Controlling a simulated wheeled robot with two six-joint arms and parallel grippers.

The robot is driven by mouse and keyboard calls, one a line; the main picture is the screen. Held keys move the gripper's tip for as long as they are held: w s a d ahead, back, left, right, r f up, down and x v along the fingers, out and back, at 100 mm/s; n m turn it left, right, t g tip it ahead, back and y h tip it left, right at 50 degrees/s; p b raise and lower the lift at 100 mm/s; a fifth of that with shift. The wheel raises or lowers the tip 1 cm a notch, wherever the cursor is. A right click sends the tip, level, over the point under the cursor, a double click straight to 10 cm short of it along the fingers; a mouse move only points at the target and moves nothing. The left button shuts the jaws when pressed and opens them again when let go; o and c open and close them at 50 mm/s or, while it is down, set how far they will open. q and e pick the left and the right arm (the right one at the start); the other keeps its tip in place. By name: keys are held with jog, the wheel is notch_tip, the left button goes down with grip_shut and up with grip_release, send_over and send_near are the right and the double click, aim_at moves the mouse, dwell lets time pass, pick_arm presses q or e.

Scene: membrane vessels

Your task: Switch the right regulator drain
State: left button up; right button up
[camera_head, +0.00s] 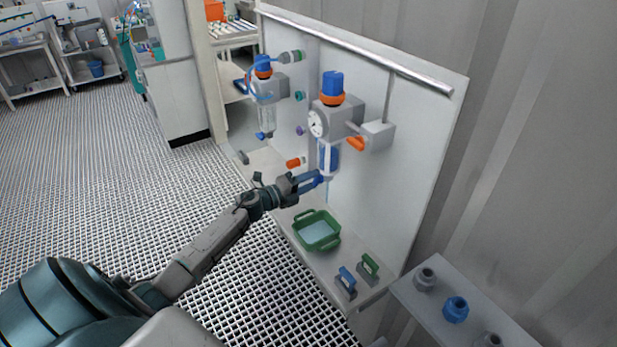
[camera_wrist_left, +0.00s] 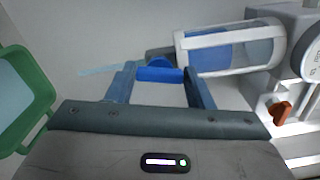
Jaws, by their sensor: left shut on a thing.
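The right regulator (camera_head: 337,118) is a grey body with a blue knob, an orange ring and a round gauge, mounted on the white panel. Its clear bowl with blue inside (camera_head: 328,157) hangs below; the bowl also shows in the left wrist view (camera_wrist_left: 235,48). My left gripper (camera_head: 318,180) is at the bottom of this bowl. In the left wrist view its blue fingers (camera_wrist_left: 158,70) are shut on the blue drain (camera_wrist_left: 160,74) under the bowl. The fingers partly hide the drain in the head view. My right gripper is not in view.
A left regulator (camera_head: 266,95) hangs beside it. An orange lever (camera_head: 356,144) sticks out at right. A green tray (camera_head: 317,231) stands on the ledge below the gripper, with blue (camera_head: 346,280) and green (camera_head: 369,267) handled items nearby. A side shelf (camera_head: 440,298) holds several fittings.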

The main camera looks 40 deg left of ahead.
pick_arm(q)
jog(key=shift+o, duration=0.2)
jog(key=shift+d+f+n+p, duration=0.1)
jog(key=shift+n+p, duration=0.2)
jog(key=shift+n, duration=0.3)
jog(key=o, duration=0.7)
jog(key=shift+o, duration=1.3)
jog(key=shift+w, duration=0.1)
jog(key=shift+d, duration=0.1)
jog(key=shift+s+a+f+b, duration=0.1)
jog(key=shift+s+a+b, duration=0.25)
jog(key=shift+s, duration=0.15)
jog(key=b+v, duration=0.4)
jog(key=v, duration=0.5)
jog(key=shift+s, duration=0.35)
